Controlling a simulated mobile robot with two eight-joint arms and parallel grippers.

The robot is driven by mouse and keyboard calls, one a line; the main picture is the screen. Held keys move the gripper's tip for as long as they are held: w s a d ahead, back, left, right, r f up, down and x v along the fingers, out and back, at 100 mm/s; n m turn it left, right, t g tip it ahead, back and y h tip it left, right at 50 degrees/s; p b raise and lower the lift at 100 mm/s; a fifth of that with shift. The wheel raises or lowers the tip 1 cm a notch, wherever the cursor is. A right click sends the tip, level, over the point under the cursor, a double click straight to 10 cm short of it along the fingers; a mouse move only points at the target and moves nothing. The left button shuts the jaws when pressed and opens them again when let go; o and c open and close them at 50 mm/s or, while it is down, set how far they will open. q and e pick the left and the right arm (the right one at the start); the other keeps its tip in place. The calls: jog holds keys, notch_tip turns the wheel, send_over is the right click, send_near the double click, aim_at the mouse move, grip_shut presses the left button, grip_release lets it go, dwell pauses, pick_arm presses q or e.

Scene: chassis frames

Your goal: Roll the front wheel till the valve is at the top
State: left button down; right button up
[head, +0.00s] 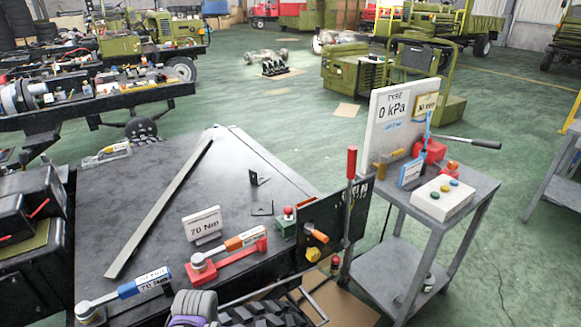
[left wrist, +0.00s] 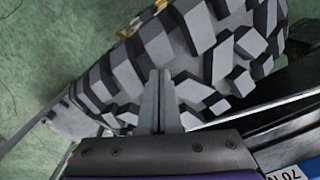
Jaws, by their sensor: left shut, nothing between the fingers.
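The front wheel's black, knobbly tyre (head: 268,314) shows at the bottom edge of the head view, mostly cut off. In the head view, only the grey and purple wrist part of my left arm shows, beside the tyre. The valve and wheel rim are not visible. My right gripper is not in view.
A dark workbench (head: 150,195) holds a long metal bar, a 70 Nm sign (head: 203,224) and torque wrenches. A grey cart (head: 470,200) at right carries a 0 kPa board (head: 392,118) and a button box (head: 442,199). Green floor lies beyond.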

pick_arm(q)
jog(key=shift+s+a+f, duration=0.2)
jog(key=shift+s+a, duration=0.2)
jog(key=shift+s, duration=0.05)
jog(key=shift+a, duration=0.1)
jog(key=shift+s+a+f, duration=0.1)
jog(key=shift+s+a, duration=0.6)
jog(key=shift+a, duration=0.2)
dwell(0.6)
jog(key=shift+w+r+p, duration=0.15)
jog(key=shift+r+p, duration=0.3)
jog(key=shift+r, duration=0.1)
notch_tip(320, 180, up, 7)
jog(key=p, duration=0.5)
